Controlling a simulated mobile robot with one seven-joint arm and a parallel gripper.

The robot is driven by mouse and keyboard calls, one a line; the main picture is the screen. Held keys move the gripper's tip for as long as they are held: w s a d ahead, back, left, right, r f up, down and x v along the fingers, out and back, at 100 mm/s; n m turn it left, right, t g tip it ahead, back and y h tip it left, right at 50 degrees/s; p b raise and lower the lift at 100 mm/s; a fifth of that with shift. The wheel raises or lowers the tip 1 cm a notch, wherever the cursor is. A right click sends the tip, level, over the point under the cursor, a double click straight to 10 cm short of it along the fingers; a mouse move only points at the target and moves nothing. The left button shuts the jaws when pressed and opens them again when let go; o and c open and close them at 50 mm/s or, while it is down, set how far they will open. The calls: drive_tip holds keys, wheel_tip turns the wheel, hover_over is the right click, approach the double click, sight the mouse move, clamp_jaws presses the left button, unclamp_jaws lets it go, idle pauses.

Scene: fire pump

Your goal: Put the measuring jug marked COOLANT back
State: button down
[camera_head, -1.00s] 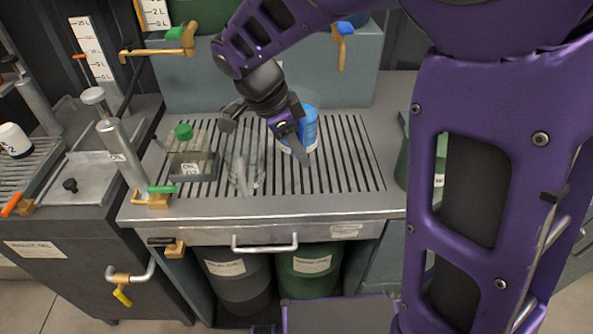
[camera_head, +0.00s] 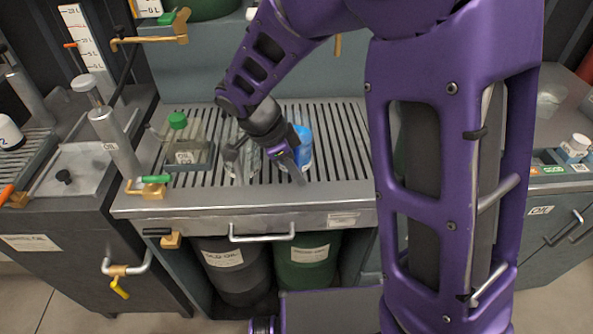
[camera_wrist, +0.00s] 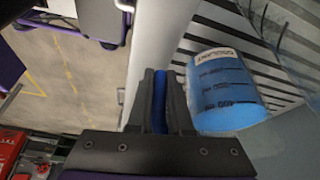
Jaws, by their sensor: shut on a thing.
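The blue jug (camera_head: 304,148) shows partly behind my gripper, over the slatted drain top (camera_head: 345,170). In the wrist view the jug (camera_wrist: 230,92) has a white COOLANT label and scale marks, and lies right of my fingers. My gripper (camera_wrist: 161,85) is shut on a narrow blue part, which looks like the jug's handle. In the head view my gripper (camera_head: 268,165) is over the front part of the slats. I cannot tell whether the jug touches them.
A clear vessel (camera_head: 247,165) stands left of the jug. A green-capped container (camera_head: 180,145) stands further left. Pump cylinders and brass taps (camera_head: 150,190) are at the left. A right-hand counter (camera_head: 555,180) holds a white bottle (camera_head: 576,146). Drums (camera_head: 308,255) stand below the drain top.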

drive_tip(key=shift+f, duration=0.1)
drive_tip(key=c, duration=0.8)
unclamp_jaws()
drive_tip(key=shift+c, duration=0.2)
drive_tip(key=p+v, duration=0.1)
drive_tip(key=v, duration=1.1)
drive_tip(key=shift+p, duration=0.35)
drive_tip(key=shift+r, duration=0.25)
